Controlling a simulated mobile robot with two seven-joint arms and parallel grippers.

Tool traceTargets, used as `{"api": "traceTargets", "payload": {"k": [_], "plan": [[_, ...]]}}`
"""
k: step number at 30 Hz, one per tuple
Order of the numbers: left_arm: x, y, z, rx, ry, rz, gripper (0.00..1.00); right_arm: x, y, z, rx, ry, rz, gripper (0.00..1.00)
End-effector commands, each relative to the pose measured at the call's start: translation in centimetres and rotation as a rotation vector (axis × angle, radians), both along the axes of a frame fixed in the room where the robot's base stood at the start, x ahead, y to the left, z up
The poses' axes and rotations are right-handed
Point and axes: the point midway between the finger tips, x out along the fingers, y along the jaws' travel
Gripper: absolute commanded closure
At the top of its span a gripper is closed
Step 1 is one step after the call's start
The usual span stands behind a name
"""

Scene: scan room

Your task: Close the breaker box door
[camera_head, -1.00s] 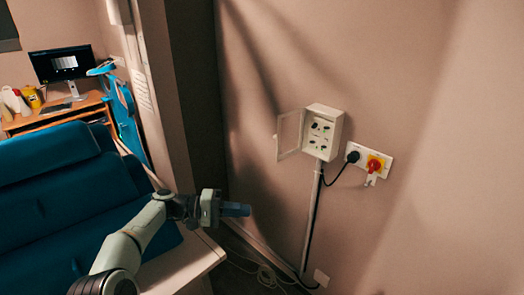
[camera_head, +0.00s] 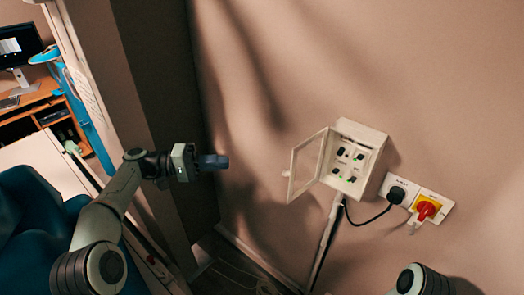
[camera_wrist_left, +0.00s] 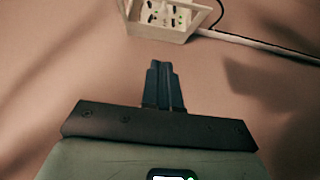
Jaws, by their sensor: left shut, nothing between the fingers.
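The white breaker box (camera_head: 362,143) is fixed on the wall right of centre in the head view. Its door (camera_head: 306,163), a pale frame with a clear pane, stands open, swung out to the left. Dark switches (camera_head: 349,160) show inside. My left gripper (camera_head: 222,161) is left of the door, apart from it, with its fingers shut and empty, pointing right. In the left wrist view the box (camera_wrist_left: 170,15) shows at the top, beyond the shut fingers (camera_wrist_left: 164,68). Part of my right arm shows at the bottom right of the head view; its gripper is out of view.
Right of the box are a black plug (camera_head: 397,194) and a red-and-yellow switch (camera_head: 428,208) on white plates. A conduit (camera_head: 327,242) runs down the wall below the box. A blue chair (camera_head: 30,225) and a desk (camera_head: 35,95) are at left. Air between gripper and door is clear.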

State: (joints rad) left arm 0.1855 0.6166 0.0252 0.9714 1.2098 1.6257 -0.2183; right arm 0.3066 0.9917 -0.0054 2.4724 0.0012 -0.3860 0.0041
Motion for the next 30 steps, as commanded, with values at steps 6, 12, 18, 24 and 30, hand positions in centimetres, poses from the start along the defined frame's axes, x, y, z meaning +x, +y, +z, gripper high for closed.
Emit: {"api": "traceTargets", "payload": {"k": [6,12,18,24,30], "plan": [[0.0,-1.0,-0.1,0.0,0.0,-0.002,1.0,-0.2,0.0,-0.1,0.0,0.003,-0.001,1.0],[0.3,-4.6,-0.1,0.0,0.002,-0.006,1.0,-0.3,0.0,-0.3,0.0,0.004,-0.001,1.0],[0.7,-8.9,-0.1,0.0,0.0,-0.005,1.0,-0.1,0.0,-0.1,0.0,0.002,0.0,1.0],[-0.6,-11.7,-0.3,0.0,0.002,-0.002,1.0,-0.5,0.0,-0.7,0.0,0.007,-0.001,1.0],[-1.5,-12.9,-0.2,0.001,0.0,0.0,1.0,-0.7,0.0,-1.0,-0.001,0.008,0.0,1.0]]}}
